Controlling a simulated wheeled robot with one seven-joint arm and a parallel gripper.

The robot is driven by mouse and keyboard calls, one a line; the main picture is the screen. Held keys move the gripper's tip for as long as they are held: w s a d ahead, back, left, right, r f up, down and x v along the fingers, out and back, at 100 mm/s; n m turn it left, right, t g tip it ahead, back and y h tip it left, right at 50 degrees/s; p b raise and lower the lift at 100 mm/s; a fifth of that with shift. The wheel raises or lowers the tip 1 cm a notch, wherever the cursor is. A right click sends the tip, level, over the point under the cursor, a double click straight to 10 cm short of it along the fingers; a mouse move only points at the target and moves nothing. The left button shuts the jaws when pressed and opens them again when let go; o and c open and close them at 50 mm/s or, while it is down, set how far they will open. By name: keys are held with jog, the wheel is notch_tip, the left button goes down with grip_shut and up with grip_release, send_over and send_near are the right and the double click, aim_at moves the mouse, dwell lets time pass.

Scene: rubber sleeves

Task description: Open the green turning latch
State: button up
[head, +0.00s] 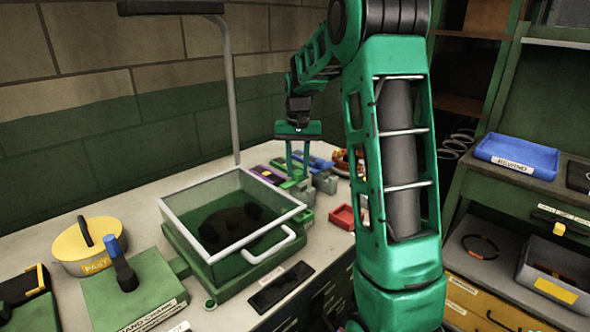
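My gripper (298,174) points down over a group of small blocks and trays at the back of the worktop. Its two green fingers stand apart with a gap between them, and I see nothing held. Low green pieces (288,184) lie just below and beside the fingertips. I cannot tell whether one of them is the green turning latch, nor whether the fingers touch them. A small round green piece (210,303) lies at the front of the worktop, apart from my gripper. No latch handle can be made out clearly.
A yellow round container (88,245) and a green block with a blue-tipped lever (122,268) are left. A red tray (342,217) is right of the bin. A blue tray (516,155) sits on the right-hand unit.

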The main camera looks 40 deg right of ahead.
aim_at(297, 171)
jog(key=o, duration=0.4)
jog(key=shift+w, duration=0.1)
jog(key=shift+r, duration=0.1)
notch_tip(297, 171, up, 11)
jog(key=shift+a+f, duration=0.1)
jog(key=shift+f, duration=0.1)
dwell(0.7)
